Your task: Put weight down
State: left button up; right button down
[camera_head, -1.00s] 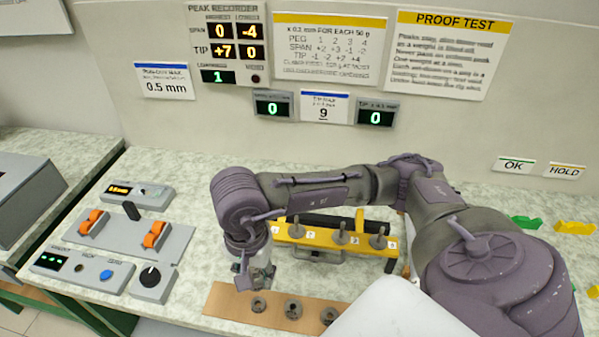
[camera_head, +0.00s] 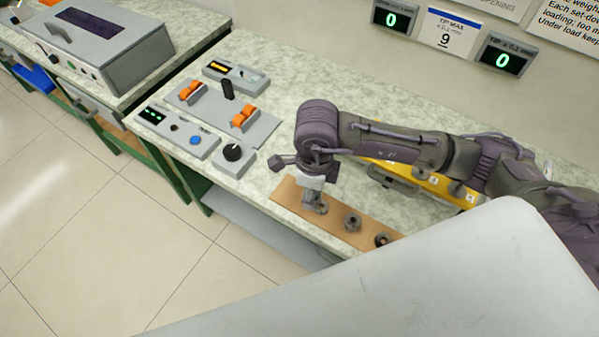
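Several dark round weights sit in a row on a brown wooden board (camera_head: 286,196): a left weight (camera_head: 320,208), a middle weight (camera_head: 352,222) and a right weight (camera_head: 382,240). My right gripper (camera_head: 313,200) points down at the left weight, with its fingertips at or right beside it. The fingers partly hide that weight, and I cannot tell whether they are open or shut on it. The yellow peg bar (camera_head: 411,177) stands behind my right arm, which hides part of it. My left gripper is not in view.
A control panel with orange switches (camera_head: 243,117), a black knob (camera_head: 233,152) and a blue button (camera_head: 195,140) lies left of the board. Two wall displays, one on the left (camera_head: 391,18) and one on the right (camera_head: 502,60), read 0. A pale surface covers the lower right foreground.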

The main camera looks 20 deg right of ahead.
jog(key=p, duration=0.1)
send_over(292, 193)
jog(key=f, duration=0.4)
jog(key=shift+s+d, duration=0.1)
jog(key=shift+s, duration=0.2)
jog(key=shift+w+f+p, duration=0.3)
jog(key=shift+w+f, duration=0.1)
notch_tip(292, 193, down, 3)
jog(key=shift+s+f+p, duration=0.1)
jog(key=shift+p, duration=0.55)
jog(key=shift+f, duration=0.25)
jog(key=shift+f, duration=0.1)
jog(key=shift+f, duration=0.15)
jog(key=c, duration=0.6)
grip_release()
jog(key=shift+c, duration=0.2)
